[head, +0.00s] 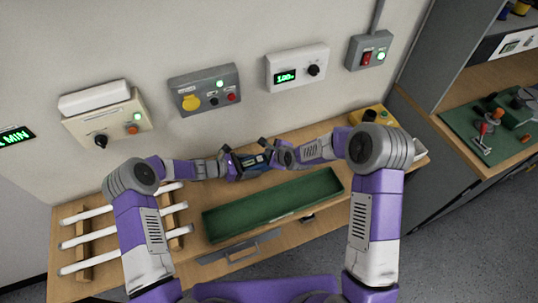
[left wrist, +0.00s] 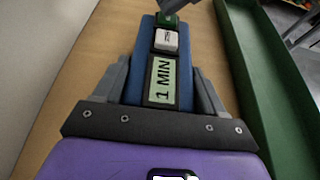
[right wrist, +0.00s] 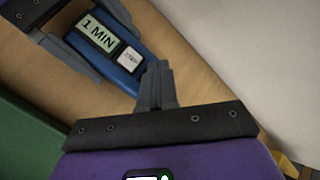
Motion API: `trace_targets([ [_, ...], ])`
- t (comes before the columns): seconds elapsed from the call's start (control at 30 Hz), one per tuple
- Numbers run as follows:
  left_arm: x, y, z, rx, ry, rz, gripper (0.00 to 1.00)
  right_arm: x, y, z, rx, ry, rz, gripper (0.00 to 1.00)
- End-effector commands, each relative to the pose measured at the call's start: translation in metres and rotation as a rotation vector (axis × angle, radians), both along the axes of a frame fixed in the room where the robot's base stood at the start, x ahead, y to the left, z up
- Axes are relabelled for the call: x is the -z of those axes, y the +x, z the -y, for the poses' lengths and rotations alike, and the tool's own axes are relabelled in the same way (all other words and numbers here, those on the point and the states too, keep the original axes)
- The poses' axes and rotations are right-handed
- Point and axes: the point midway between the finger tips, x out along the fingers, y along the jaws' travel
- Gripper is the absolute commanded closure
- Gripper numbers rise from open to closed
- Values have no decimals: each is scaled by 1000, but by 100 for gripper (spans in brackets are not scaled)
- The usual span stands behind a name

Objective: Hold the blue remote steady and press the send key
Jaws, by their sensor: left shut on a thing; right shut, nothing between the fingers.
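The blue remote (left wrist: 153,47) is held between the fingers of my left gripper (left wrist: 157,85), which is shut on it. Its display reads "1 MIN". A white key (left wrist: 166,40) and a green key (left wrist: 168,20) show beyond the display in the left wrist view. In the right wrist view the remote (right wrist: 122,80) shows its display and white key (right wrist: 130,58); the green key is hidden there behind my right gripper (right wrist: 155,75). My right gripper is shut and empty, its fingertips at the remote's far end. I cannot tell whether they touch the green key.
A green tray (head: 207,224) lies on the wooden bench (head: 335,237) in front of the grippers. White tubes on a rack (head: 82,240) are at left. Several control boxes, including a grey one (head: 205,90), hang on the wall behind. A yellow item (head: 372,115) stands at right.

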Motion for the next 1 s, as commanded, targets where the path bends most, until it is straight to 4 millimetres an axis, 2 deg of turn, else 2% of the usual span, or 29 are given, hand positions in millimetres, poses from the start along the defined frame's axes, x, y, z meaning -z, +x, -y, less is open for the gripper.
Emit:
trace_targets([
  [0.23,0,0,0,0,-1,0,66,-13,0,1,1,0,1,100],
  [0.63,0,0,0,0,-1,0,66,-17,0,0,-1,-1,0,100],
  [1.0,0,0,0,0,-1,0,66,-52,0,0,-2,-1,2,100],
])
